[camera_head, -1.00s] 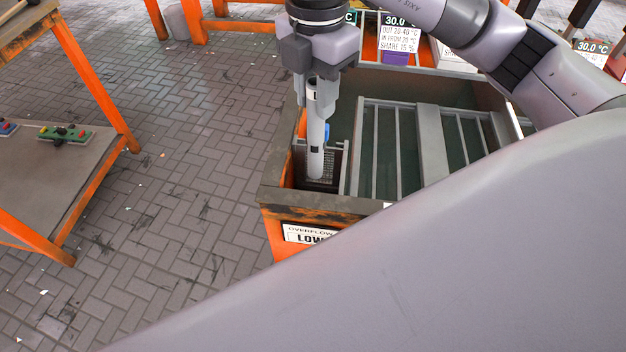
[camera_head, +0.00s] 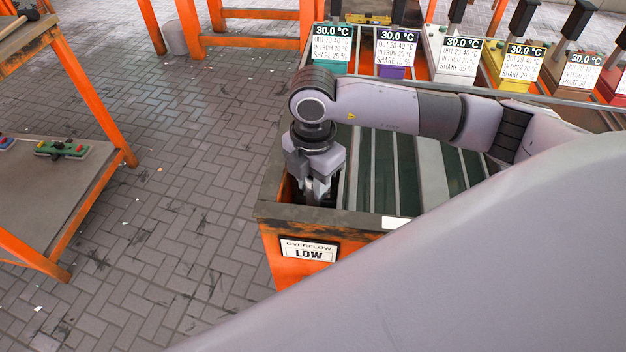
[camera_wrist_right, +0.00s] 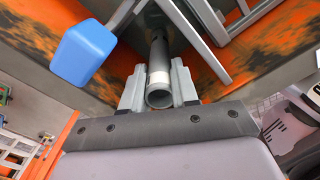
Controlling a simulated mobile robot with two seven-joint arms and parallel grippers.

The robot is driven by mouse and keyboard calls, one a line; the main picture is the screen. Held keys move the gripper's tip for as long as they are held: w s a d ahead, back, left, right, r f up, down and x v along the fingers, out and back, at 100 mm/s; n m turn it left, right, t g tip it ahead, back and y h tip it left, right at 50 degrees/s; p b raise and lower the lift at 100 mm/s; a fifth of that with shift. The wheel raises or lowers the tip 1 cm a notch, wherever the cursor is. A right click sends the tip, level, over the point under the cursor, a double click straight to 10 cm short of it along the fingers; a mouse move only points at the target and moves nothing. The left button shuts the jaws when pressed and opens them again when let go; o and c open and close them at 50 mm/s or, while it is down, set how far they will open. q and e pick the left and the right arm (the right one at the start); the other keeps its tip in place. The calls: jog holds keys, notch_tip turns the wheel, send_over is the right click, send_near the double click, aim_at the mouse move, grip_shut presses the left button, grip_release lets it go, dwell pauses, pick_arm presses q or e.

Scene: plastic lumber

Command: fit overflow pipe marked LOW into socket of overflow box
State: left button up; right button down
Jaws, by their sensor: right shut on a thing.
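My right gripper (camera_head: 312,188) is low inside the near left corner of the orange-framed tank. In the right wrist view, my right gripper (camera_wrist_right: 158,90) is shut on the grey overflow pipe (camera_wrist_right: 158,60), one finger on each side of its open top end. The pipe runs down away from the gripper into the corner of the overflow box. Its lower end and the socket are hidden, so I cannot tell how it sits. In the head view the gripper and arm cover nearly all of the pipe. My left gripper is not in view.
An "OVERFLOW LOW" sign (camera_head: 309,250) is on the tank's front. A blue block (camera_wrist_right: 84,54) is beside the pipe. Grey bars (camera_head: 383,165) cross the tank. Several coloured units with 30.0 °C displays line the back. An orange-framed bench (camera_head: 45,195) stands left, with clear floor between.

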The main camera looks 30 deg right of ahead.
jog(key=shift+f, duration=0.2)
jog(key=c, duration=0.9)
grip_release()
jog(key=shift+o, duration=0.2)
jog(key=shift+r, duration=0.1)
notch_tip(320, 180, up, 12)
jog(key=shift+r, duration=0.15)
